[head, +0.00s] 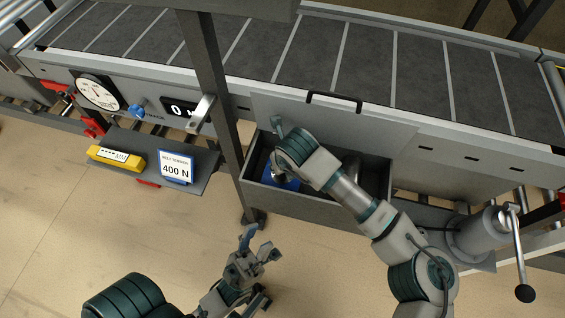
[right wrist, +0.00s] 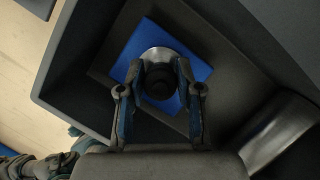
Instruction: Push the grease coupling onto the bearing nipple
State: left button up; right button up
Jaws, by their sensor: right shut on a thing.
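My right gripper (right wrist: 160,82) is shut on a dark round piece (right wrist: 160,88) in the right wrist view. A silver ring (right wrist: 157,56) shows just beyond the piece, over a blue square (right wrist: 203,71). I cannot tell whether the piece is the grease coupling or whether it touches the ring. In the head view my right arm reaches down into an open grey box (head: 310,208) under the conveyor and hides its fingertips. The bearing nipple cannot be made out. My left gripper (head: 259,248) is open and empty above the floor, left of and below the box.
A conveyor belt (head: 235,50) runs above the box. A raised lid (head: 350,122) with a black handle is behind my right arm. A metal cylinder (right wrist: 277,130) lies beside the blue square. A post stands left of the box. A shelf (head: 203,182) holds a 400 N sign and yellow block.

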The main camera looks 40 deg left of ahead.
jog(key=shift+f, duration=0.3)
jog(key=o, duration=1)
jog(key=shift+o, duration=0.2)
jog(key=shift+r, duration=0.2)
jog(key=v, duration=1.1)
jog(key=shift+s+d+r, duration=0.1)
jog(key=shift+r, duration=0.05)
